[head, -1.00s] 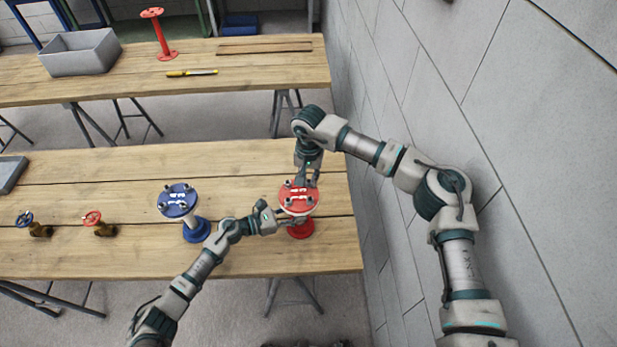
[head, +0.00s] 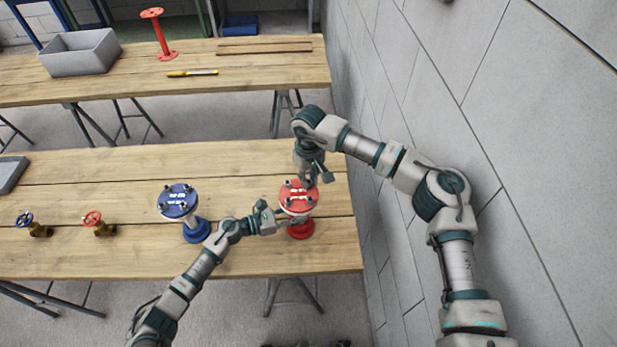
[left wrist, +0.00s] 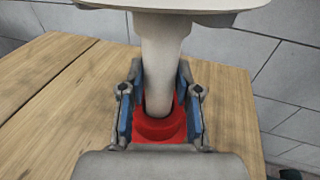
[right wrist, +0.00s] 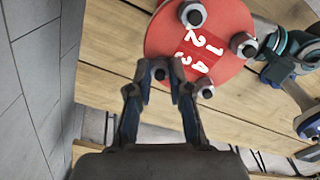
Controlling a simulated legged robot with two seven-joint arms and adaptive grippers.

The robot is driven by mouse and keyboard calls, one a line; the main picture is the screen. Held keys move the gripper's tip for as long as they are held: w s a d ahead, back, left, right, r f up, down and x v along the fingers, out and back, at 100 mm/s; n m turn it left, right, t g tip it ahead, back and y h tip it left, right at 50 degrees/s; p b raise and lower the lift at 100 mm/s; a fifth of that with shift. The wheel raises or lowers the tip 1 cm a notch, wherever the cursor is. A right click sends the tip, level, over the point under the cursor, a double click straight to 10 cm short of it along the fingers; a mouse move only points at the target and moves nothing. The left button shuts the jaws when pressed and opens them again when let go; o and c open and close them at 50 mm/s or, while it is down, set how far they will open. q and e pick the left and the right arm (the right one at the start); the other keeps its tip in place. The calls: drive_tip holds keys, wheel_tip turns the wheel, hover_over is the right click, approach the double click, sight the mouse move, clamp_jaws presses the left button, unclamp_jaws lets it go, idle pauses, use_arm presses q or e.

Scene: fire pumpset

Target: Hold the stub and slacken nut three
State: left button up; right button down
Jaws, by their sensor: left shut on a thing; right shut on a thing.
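The red stub (head: 300,229) stands upright on the near bench, with several nuts and white numbers on its red top flange (head: 289,200). My left gripper (head: 284,219) is shut around the stub's neck, below the flange. In the left wrist view the pale neck (left wrist: 160,60) rises between its fingers over the red base (left wrist: 160,130). My right gripper (head: 311,183) points down at the flange from above. In the right wrist view its fingers (right wrist: 161,70) are shut on a nut at the flange edge, and they hide most of that nut. Other nuts, such as one (right wrist: 245,44), stand free.
A blue stub (head: 182,203) stands just left of my left forearm. Two small valves, one blue-wheeled (head: 25,218) and one red-wheeled (head: 92,218), lie further left. A block wall (head: 400,230) is close on the right. A grey bin (head: 80,55) sits on the far bench.

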use_arm(q)
drive_tip(key=shift+f, duration=0.1)
idle(0.5)
use_arm(e)
drive_tip(key=c, duration=1.1)
unclamp_jaws()
drive_tip(key=shift+o, duration=0.2)
drive_tip(key=shift+r, duration=0.1)
wheel_tip(320, 180, up, 12)
use_arm(q)
drive_tip(key=o, duration=1)
drive_tip(key=shift+o, duration=0.2)
